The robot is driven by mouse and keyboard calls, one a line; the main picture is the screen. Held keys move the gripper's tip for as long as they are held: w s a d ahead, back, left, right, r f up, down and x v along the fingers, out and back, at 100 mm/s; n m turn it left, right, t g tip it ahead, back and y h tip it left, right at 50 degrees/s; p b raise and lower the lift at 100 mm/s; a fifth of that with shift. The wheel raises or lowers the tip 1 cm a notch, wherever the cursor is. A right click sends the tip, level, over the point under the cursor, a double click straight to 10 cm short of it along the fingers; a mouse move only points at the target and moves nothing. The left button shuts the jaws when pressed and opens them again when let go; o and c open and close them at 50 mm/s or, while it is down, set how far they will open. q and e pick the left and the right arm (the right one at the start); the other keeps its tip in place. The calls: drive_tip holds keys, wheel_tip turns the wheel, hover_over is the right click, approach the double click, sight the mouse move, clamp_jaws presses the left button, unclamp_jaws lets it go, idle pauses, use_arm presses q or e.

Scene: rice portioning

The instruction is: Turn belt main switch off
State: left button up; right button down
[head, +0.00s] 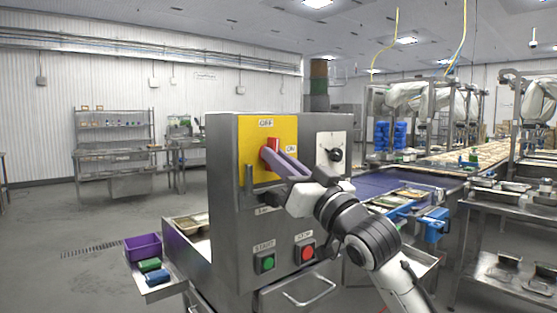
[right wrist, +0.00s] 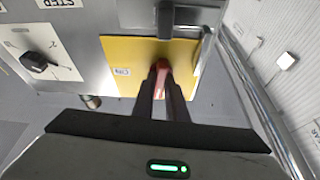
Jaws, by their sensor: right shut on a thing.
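The belt main switch is a red handle (head: 267,152) on a yellow plate (head: 252,139) on the front of a steel control cabinet. An OFF label is at the plate's top and an ON label at its right. My right gripper (head: 272,156) reaches in from the right and is shut on the red handle. In the right wrist view the red handle (right wrist: 160,78) shows between the two dark fingers (right wrist: 161,98). The fingers hide part of the handle, so its exact angle is hard to tell. My left gripper is not in view.
The cabinet (head: 225,215) also carries a black rotary knob (head: 335,154), a green START button (head: 267,262) and a red STOP button (head: 307,252). A vertical bar handle (head: 248,186) stands just left of my gripper. A purple bin (head: 142,247) is at the lower left.

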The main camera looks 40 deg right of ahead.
drive_tip(key=shift+f, duration=0.1)
drive_tip(key=c, duration=1.8)
unclamp_jaws()
drive_tip(key=shift+o, duration=0.2)
drive_tip(key=b+v, duration=0.3)
drive_tip(key=v, duration=0.7)
drive_tip(key=shift+s, duration=0.1)
